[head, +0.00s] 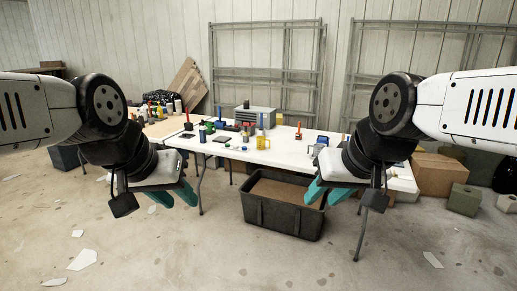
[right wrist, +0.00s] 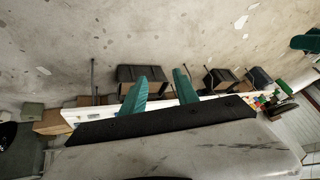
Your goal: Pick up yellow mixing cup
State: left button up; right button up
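The yellow mixing cup (head: 262,140) stands upright on the white table (head: 290,153), near the middle of its top, in the head view. My left gripper (head: 190,197) hangs in front of the table at the left, with teal fingers apart and nothing between them. My right gripper (head: 325,194) hangs in front of the table at the right, also empty. In the right wrist view its two teal fingers (right wrist: 160,90) are spread apart. Both grippers are well away from the cup. I cannot make out the cup in the right wrist view.
A dark open bin (head: 284,215) stands on the floor before the table. Bottles, tools and a grey box (head: 255,116) crowd the table's back and left. A cardboard box (head: 437,174) and grey blocks (head: 464,199) are at the right. Debris (head: 83,259) lies on the open floor.

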aim_at(261, 140)
jog(key=i+l, duration=0.1)
jog(key=i, duration=2.2)
jog(key=i+l+u, duration=0.1)
jog(key=i+u, duration=0.2)
jog(key=i, duration=0.55)
